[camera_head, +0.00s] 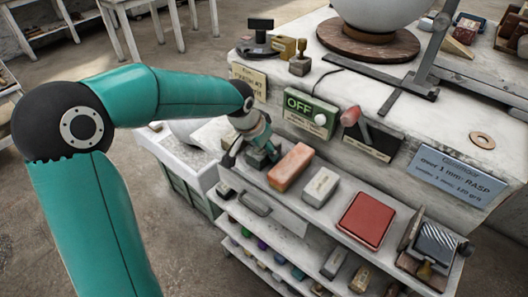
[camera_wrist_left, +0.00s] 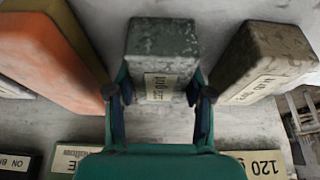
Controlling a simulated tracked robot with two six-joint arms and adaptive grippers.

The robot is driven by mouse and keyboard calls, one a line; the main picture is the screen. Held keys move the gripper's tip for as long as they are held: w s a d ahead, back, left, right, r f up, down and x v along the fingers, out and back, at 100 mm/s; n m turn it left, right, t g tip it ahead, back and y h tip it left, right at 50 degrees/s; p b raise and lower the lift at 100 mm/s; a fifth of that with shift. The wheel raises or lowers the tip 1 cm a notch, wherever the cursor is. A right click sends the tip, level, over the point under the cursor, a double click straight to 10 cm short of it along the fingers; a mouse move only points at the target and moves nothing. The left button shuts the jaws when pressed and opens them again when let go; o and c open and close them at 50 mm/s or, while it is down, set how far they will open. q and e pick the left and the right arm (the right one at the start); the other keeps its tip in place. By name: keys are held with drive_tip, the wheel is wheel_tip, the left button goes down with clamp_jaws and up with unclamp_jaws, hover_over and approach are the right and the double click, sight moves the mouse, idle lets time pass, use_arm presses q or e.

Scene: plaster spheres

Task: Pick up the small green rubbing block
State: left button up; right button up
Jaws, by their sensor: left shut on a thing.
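The small green rubbing block (camera_wrist_left: 163,45) is a dark grey-green block with a pale label on its near face. In the left wrist view it stands between the two fingers of my left gripper (camera_wrist_left: 160,100), which is shut on it. In the head view my left gripper (camera_head: 261,150) points down at the left end of the row on the bench's upper shelf. The green block (camera_head: 262,160) shows only partly there, under the fingers. I cannot tell whether it touches the shelf. My right gripper is not in view.
An orange block (camera_head: 291,167) sits close right of the gripper in the head view, then a pale block (camera_head: 321,187) and a red block (camera_head: 365,220). A grey-brown block (camera_wrist_left: 265,60) flanks the other side. A green OFF sign (camera_head: 311,112) stands just behind.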

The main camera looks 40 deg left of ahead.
use_arm(q)
drive_tip(key=shift+r, duration=0.1)
clamp_jaws()
drive_tip(key=shift+r+p, duration=0.3)
drive_tip(key=shift+p, duration=0.2)
drive_tip(key=shift+w+r, duration=0.1)
drive_tip(key=shift+r, duration=0.25)
wheel_tip(320, 180, up, 19)
drive_tip(key=p, duration=0.1)
drive_tip(key=o, duration=0.7)
unclamp_jaws()
drive_tip(key=c, duration=0.6)
